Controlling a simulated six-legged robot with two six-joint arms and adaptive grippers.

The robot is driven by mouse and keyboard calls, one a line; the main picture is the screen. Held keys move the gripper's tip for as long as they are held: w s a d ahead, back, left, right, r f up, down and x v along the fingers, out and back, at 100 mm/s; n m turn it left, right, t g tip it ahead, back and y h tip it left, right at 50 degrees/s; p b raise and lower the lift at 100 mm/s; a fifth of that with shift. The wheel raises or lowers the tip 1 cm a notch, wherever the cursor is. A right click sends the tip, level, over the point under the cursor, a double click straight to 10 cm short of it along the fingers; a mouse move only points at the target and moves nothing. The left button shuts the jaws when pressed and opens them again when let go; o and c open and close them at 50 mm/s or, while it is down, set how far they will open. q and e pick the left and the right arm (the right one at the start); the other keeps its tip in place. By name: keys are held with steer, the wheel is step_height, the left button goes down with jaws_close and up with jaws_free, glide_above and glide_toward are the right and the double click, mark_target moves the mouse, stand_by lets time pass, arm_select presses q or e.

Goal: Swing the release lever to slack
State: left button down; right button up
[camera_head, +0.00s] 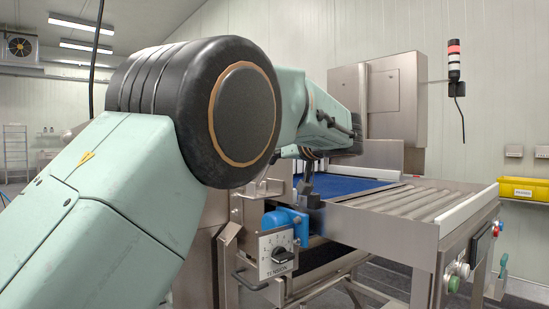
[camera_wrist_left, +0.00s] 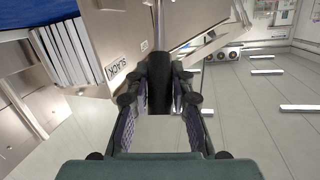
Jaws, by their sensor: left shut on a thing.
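The release lever shows in the left wrist view as a metal rod (camera_wrist_left: 159,28) with a black grip (camera_wrist_left: 159,92). My left gripper (camera_wrist_left: 160,100) is shut on this grip, with one finger on each side. A white label reading SLACK (camera_wrist_left: 117,68) is on the metal panel, left of the lever. In the head view my left arm reaches across to the conveyor machine, and its forearm hides most of the gripper and lever. A plate with a numbered dial marked TENSION (camera_head: 277,252) sits below a blue housing (camera_head: 283,219). My right gripper is not in view.
The conveyor has a blue belt (camera_head: 340,185) and metal rollers (camera_head: 408,199) running to the right. A button panel (camera_head: 458,272) is at its near right end. A yellow bin (camera_head: 524,190) is by the far wall.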

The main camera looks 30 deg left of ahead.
arm_select(q)
steer(key=shift+f, duration=0.5)
steer(key=c, duration=1.6)
jaws_free()
steer(key=o, duration=0.5)
steer(key=shift+s+d+r, duration=0.15)
steer(key=shift+d+r, duration=0.05)
steer(key=shift+r, duration=0.1)
steer(key=shift+c, duration=0.2)
steer(key=shift+a, duration=0.15)
steer(key=shift+r, duration=5)
steer(key=shift+f, duration=0.1)
